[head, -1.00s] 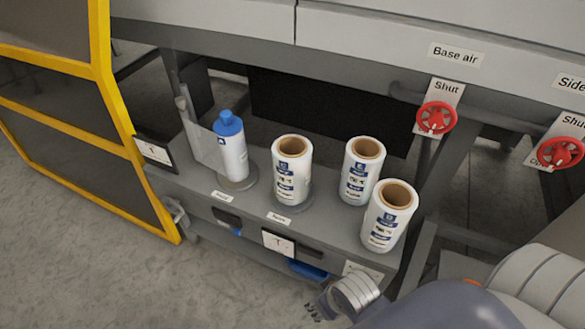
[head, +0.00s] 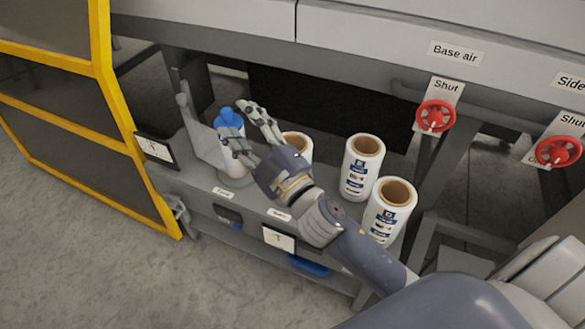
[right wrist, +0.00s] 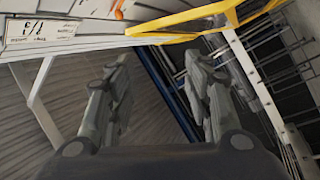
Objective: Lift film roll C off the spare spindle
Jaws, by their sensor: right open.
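Several white film rolls with blue print stand on a grey shelf; their letters are too small to read. The second roll from the left (head: 303,150), on a round base in the earlier frame, is mostly hidden behind my right gripper (head: 236,121); I cannot tell whether they touch. The leftmost roll (head: 233,165) has a blue top (head: 229,118) and is partly covered by the fingers. My right gripper is open and empty, pointing up and left above these two. The right wrist view shows its spread fingers (right wrist: 158,75) with no roll between them. My left gripper is out of view.
Two uncapped rolls (head: 361,168) (head: 388,212) stand at the shelf's right end. Red valve wheels (head: 435,116) (head: 558,152) are on the right. A yellow-framed guard (head: 118,110) stands on the left. Machine panels (head: 350,30) overhang the shelf. The floor in front is clear.

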